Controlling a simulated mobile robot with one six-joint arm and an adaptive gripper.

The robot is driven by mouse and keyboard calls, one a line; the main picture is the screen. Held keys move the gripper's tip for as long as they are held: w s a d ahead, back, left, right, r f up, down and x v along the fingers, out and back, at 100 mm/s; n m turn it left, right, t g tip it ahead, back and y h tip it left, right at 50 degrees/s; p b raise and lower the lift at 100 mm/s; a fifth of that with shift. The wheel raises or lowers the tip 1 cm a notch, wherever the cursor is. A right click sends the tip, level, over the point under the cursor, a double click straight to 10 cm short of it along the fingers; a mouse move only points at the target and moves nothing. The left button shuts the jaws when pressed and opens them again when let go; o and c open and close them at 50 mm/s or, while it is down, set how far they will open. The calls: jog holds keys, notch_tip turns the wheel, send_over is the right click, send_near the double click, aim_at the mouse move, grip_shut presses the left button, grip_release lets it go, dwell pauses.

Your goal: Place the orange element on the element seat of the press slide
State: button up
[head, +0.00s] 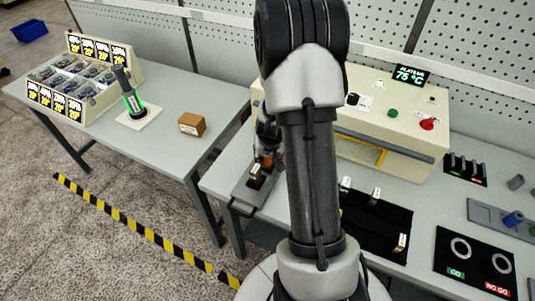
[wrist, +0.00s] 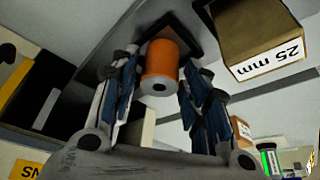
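The orange element (wrist: 161,62) is a short cylinder with a hole in its end. It sits between the two fingers of my gripper (wrist: 160,75), which flank it closely on both sides. In the head view the orange element (head: 267,160) shows just below my gripper (head: 266,150), at the rear part of the grey press slide (head: 244,192). A dark frame, which looks like the element seat (wrist: 203,42), shows behind the element in the wrist view. Whether the element touches the seat cannot be told.
A block marked 25 mm (wrist: 250,45) is close to the right of the fingers. The cream press housing (head: 400,112) stands behind my arm. A brown box (head: 192,124) and a spindle stand (head: 133,104) are on the left table. A black mat (head: 375,225) lies right of my arm.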

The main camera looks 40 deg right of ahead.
jog(key=shift+o, duration=0.5)
jog(key=shift+r, duration=0.1)
jog(key=shift+r+p, duration=0.4)
jog(key=p+v, duration=0.7)
jog(key=v, duration=0.4)
jog(key=s+a+r+n+t+y, duration=0.15)
jog(key=a+r+n, duration=0.25)
jog(key=a+r, duration=1.25)
jog(key=s+a+r+n, duration=0.1)
jog(key=s+a+r, duration=0.3)
jog(key=s, duration=0.3)
jog(key=s+a+r+n, duration=0.1)
jog(key=s+a+r, duration=0.3)
jog(key=s, duration=0.4)
jog(key=shift+s+n+y, duration=0.15)
jog(key=shift+n+y, duration=0.25)
jog(key=shift+y, duration=0.05)
jog(key=shift+a+g, duration=0.1)
jog(key=shift+g, duration=0.15)
